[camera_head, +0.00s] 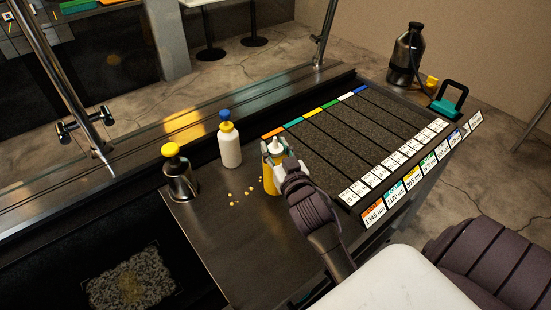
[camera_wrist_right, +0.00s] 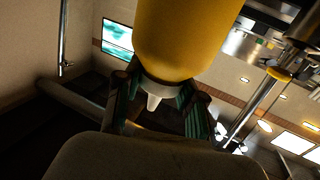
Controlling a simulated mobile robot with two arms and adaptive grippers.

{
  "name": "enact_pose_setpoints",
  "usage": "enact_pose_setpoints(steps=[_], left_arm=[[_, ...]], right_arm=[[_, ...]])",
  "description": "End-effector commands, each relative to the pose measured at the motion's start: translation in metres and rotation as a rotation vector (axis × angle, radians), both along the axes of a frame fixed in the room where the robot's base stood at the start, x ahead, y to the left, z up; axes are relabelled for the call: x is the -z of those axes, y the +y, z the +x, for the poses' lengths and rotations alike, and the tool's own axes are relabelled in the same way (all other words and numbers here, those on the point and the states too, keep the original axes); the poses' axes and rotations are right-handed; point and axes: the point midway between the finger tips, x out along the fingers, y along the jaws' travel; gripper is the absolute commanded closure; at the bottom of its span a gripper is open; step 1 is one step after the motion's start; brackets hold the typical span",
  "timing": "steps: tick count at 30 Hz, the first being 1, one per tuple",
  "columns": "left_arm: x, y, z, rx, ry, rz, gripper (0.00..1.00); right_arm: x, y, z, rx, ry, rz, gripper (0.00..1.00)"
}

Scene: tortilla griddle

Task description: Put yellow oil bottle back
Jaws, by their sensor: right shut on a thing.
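The yellow oil bottle (camera_head: 271,182) is upright, white cap on top, at the near left corner of the dark slotted rack. My right gripper (camera_head: 274,152) is shut on its upper part, near the cap. In the right wrist view the yellow body (camera_wrist_right: 185,35) fills the top, with its white nozzle between the teal-padded fingers of my right gripper (camera_wrist_right: 158,100). I cannot tell whether the bottle's base touches the counter. My left gripper is not in view.
A white bottle with a blue and yellow top (camera_head: 229,146) and a steel bottle with a yellow cap (camera_head: 178,175) stand to the left. Yellow crumbs (camera_head: 246,191) lie on the counter (camera_head: 215,225). The slotted rack (camera_head: 350,135) with coloured tabs is at right. The counter's front is clear.

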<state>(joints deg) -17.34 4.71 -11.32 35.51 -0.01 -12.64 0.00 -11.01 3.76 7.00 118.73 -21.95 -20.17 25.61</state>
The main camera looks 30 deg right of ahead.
Motion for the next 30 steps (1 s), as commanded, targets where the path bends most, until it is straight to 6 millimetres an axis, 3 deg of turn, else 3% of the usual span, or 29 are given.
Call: enact_pose_setpoints(steps=[7,20,21,25,30], left_arm=[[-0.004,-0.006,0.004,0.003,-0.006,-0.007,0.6],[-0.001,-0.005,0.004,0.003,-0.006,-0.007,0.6],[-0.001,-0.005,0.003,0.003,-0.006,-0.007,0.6],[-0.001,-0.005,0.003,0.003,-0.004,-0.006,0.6],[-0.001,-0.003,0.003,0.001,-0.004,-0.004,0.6]], right_arm=[[0.034,0.0,0.0,0.001,0.001,0.002,1.0],[0.042,0.0,0.0,-0.001,0.0,0.001,1.0],[0.042,0.0,-0.001,0.0,0.002,0.001,0.56],[0.042,0.0,-0.001,0.0,0.002,0.001,0.36],[0.042,0.0,-0.001,0.0,0.002,0.001,0.36]])
